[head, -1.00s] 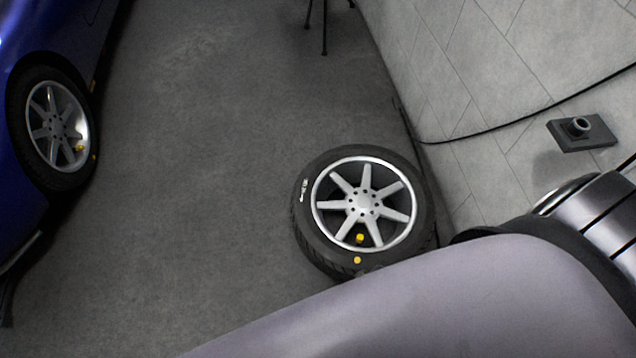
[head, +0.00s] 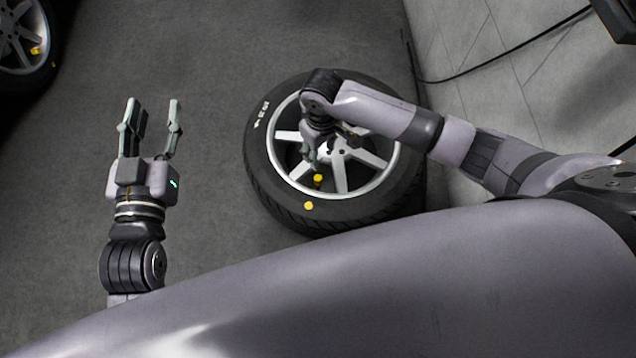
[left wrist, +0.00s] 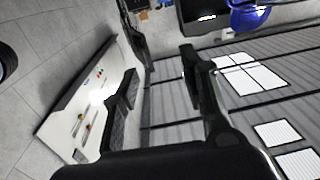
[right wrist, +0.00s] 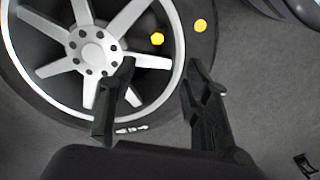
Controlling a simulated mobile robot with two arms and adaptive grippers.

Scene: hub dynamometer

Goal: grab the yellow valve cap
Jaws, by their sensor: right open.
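A yellow valve cap (head: 318,178) sits at the inner rim of the wheel (head: 276,195) lying on the floor. It also shows in the right wrist view (right wrist: 157,39), just ahead of the space between my right fingertips. My right gripper (head: 312,162) is open and empty above the wheel, close to the cap; in the right wrist view its fingers (right wrist: 160,65) are spread. I cannot tell its exact height. My left gripper (head: 151,108) is open and empty, left of the wheel.
A flat yellow dot (head: 308,205) marks the tyre's sidewall close to the cap. Another wheel (head: 22,45) with a yellow spot is at the upper left. A cable (head: 500,65) runs along the tiled area at right. Grey floor between the wheels is clear.

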